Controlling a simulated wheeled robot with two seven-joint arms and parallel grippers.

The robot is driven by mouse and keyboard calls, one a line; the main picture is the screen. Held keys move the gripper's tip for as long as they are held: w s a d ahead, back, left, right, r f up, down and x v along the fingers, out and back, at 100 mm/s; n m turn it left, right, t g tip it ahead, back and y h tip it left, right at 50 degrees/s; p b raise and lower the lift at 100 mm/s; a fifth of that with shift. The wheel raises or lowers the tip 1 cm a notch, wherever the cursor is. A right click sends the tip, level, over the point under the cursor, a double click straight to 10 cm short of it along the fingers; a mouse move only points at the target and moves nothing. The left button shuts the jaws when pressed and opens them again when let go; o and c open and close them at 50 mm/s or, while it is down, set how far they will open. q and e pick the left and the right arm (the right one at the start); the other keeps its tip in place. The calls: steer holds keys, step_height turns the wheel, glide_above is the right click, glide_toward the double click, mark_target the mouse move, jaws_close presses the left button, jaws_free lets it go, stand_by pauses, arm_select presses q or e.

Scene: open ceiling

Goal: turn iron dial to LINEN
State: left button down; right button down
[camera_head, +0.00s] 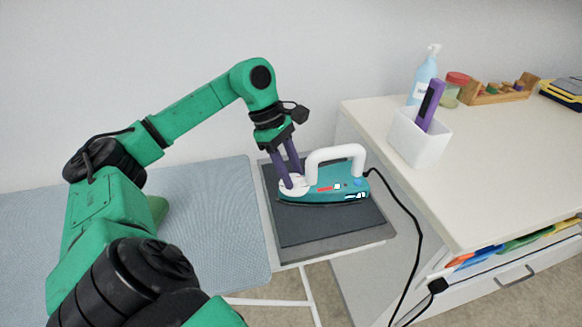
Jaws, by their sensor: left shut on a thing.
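A teal iron (326,189) with a white handle lies on a dark grey mat (310,228) in the head view. Its pale round dial (292,183) sits at the iron's left end. My left gripper (292,181) points down there, with its purple fingers shut on the dial. The fingers partly cover the dial, and its markings are too small to read. My right gripper is not in view.
A light blue ironing board (215,215) lies left of the mat. A white cabinet (500,150) stands on the right, bearing a white holder (419,139), a blue bottle (423,78) and a wooden rack (498,90). A black cord (414,232) hangs between.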

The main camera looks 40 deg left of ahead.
arm_select(q)
steer(key=shift+c, duration=2.2)
jaws_free()
steer(key=shift+r, duration=0.1)
steer(key=w+p+v, duration=0.1)
steer(key=p+v, duration=0.3)
steer(key=v, duration=1)
steer(key=shift+s+r+p, duration=0.2)
steer(key=shift+s+p, duration=0.2)
steer(key=shift+s, duration=0.05)
steer(key=shift+a, duration=0.15)
